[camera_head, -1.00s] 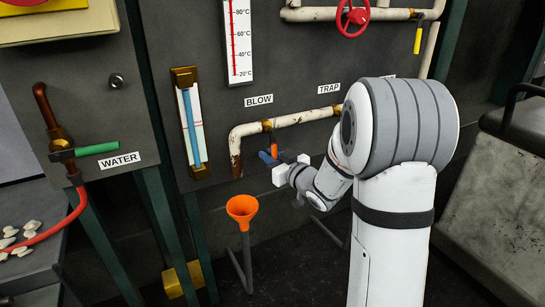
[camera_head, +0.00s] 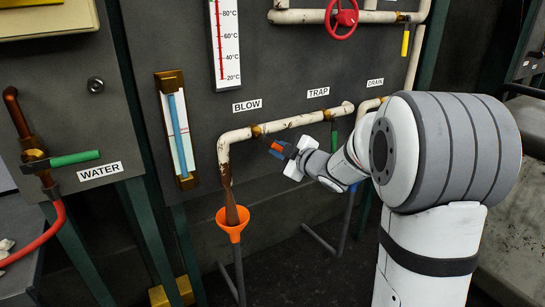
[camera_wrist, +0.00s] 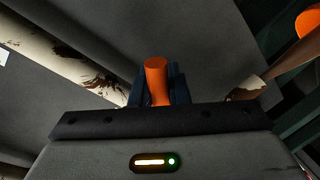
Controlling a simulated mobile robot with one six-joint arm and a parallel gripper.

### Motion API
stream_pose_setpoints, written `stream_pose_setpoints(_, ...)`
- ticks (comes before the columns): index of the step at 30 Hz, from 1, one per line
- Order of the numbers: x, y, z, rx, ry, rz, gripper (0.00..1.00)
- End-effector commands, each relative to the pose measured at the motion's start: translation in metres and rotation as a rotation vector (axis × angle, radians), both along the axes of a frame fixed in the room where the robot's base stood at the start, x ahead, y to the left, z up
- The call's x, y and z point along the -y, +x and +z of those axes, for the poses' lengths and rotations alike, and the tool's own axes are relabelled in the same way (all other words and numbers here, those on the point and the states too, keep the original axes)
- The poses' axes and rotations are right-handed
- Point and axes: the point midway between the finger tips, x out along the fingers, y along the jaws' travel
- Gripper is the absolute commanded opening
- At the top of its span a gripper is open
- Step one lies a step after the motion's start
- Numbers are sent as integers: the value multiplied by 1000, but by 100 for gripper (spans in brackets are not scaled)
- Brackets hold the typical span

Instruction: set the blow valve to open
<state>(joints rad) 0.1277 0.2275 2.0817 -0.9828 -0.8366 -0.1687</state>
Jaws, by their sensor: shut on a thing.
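The blow valve (camera_head: 257,131) sits on the rusty white pipe below the BLOW label (camera_head: 247,106). Its orange handle slants down and right from the pipe. My gripper (camera_head: 280,148) is shut on this handle. In the wrist view the orange handle (camera_wrist: 156,80) stands between the dark blue fingers; its lower part is hidden by the gripper body. A brown stream (camera_head: 231,190) runs from the pipe's downturned end into the orange funnel (camera_head: 234,232). The wrist view also shows the brown stream (camera_wrist: 283,66) at right.
The TRAP valve's green handle (camera_head: 334,136) hangs just right of my gripper. The DRAIN label (camera_head: 375,83) is further right. A red handwheel (camera_head: 341,18) is above. The green WATER handle (camera_head: 75,158) and red hose are at left. A dark stand is below my gripper.

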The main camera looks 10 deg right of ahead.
Motion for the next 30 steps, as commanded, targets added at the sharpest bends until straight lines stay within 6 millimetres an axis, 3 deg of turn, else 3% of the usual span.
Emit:
stream_pose_setpoints(12,7,3,10,69,-159,0,0)
stream_pose_setpoints(28,6,3,10,75,-178,4,0)
stream_pose_setpoints(29,6,3,10,75,-178,4,17)
stream_pose_setpoints(30,6,3,10,75,-178,4,20)
